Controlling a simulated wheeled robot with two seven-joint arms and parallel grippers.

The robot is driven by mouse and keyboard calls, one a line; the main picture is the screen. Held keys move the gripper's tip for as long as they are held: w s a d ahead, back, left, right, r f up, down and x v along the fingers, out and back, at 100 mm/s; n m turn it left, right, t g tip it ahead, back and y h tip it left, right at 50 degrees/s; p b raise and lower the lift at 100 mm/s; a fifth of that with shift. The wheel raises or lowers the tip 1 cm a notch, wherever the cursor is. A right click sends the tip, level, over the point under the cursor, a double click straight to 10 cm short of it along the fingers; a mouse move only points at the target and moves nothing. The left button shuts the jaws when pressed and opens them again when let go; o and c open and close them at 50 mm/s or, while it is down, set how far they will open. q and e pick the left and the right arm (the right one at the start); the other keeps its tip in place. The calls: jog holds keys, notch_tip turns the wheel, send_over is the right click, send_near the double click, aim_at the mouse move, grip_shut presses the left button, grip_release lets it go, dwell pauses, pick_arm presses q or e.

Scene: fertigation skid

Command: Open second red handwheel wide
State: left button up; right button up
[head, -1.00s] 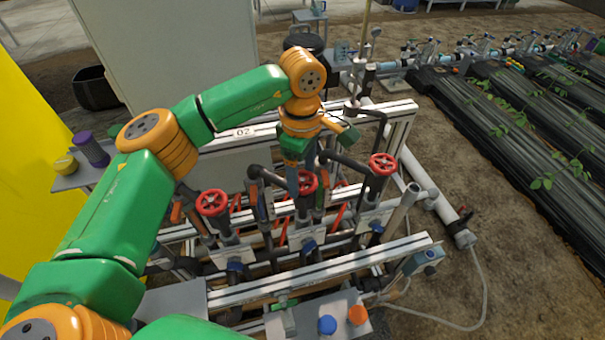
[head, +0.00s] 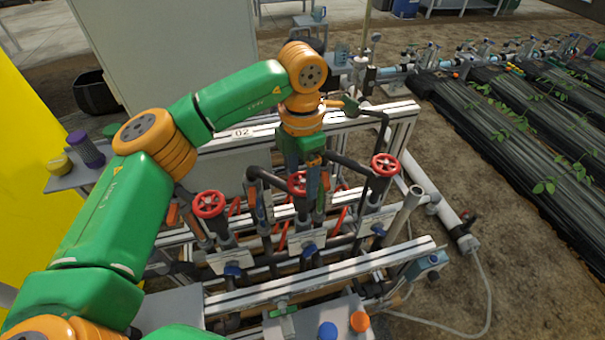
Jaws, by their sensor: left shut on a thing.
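Three red handwheels stand in a row on the skid: one at the left (head: 209,203), the second in the middle (head: 296,184), and one at the right (head: 385,164). My left gripper (head: 309,180) points down at the second handwheel and is shut on it. Its fingers hide part of that wheel's rim, so the exact contact is hard to see. The left and right wheels are untouched. My right gripper is not in view.
Dark pipes (head: 350,165) rise close around the middle wheel. A pale rail marked 02 (head: 240,132) runs behind it and another rail (head: 320,273) in front. Blue and orange caps (head: 359,321) sit at the front. Bare soil lies to the right.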

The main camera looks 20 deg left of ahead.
aim_at(303, 183)
pick_arm(q)
jog(key=n+b, duration=0.1)
jog(key=n, duration=0.5)
jog(key=shift+n, duration=0.3)
jog(key=n+b, duration=0.1)
jog(key=n, duration=0.5)
jog(key=shift+d, duration=0.1)
jog(key=shift+n, duration=0.3)
jog(key=o, duration=1.3)
notch_tip(303, 183, up, 7)
jog(key=shift+s+r, duration=0.1)
